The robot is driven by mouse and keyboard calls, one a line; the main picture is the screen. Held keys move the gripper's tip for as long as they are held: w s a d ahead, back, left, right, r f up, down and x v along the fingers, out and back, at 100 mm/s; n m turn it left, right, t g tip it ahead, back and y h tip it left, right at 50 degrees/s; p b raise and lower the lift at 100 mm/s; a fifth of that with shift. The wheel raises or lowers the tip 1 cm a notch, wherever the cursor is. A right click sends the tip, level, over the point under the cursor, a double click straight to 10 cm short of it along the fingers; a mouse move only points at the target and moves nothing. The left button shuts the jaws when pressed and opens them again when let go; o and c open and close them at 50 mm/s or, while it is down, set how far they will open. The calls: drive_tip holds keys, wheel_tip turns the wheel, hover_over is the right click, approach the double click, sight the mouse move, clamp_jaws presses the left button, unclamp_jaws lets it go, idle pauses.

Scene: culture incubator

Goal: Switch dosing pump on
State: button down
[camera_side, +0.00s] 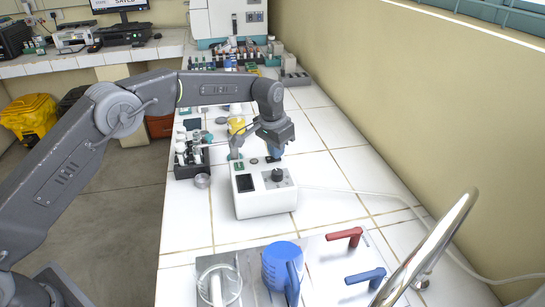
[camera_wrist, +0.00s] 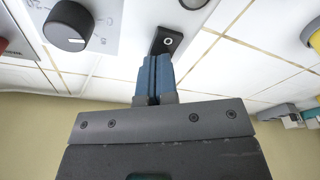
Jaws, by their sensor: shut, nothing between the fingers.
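The dosing pump (camera_side: 264,205) is a white box on the tiled bench, with a dark display and a black knob on top. The knob (camera_wrist: 68,25) shows large at upper left in the wrist view. A black rocker switch (camera_wrist: 167,41) with a white circle mark sits on the pump's panel edge in the wrist view. My gripper (camera_side: 276,154) is over the far end of the pump, pointing down. Its blue fingers (camera_wrist: 153,60) are shut and empty, with the tips right at the switch's near edge. I cannot tell whether they touch it.
A blue jug (camera_side: 280,262) and a red lever handle (camera_side: 344,236) stand in front of the pump, by a curved metal tap (camera_side: 430,250). A rack of bottles (camera_side: 190,160) is to the left. A white tube (camera_side: 350,191) runs right from the pump. Tiles right of the pump are mostly clear.

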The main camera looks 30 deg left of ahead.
drive_tip(key=shift+f, duration=0.25)
drive_tip(key=shift+r, duration=3.6)
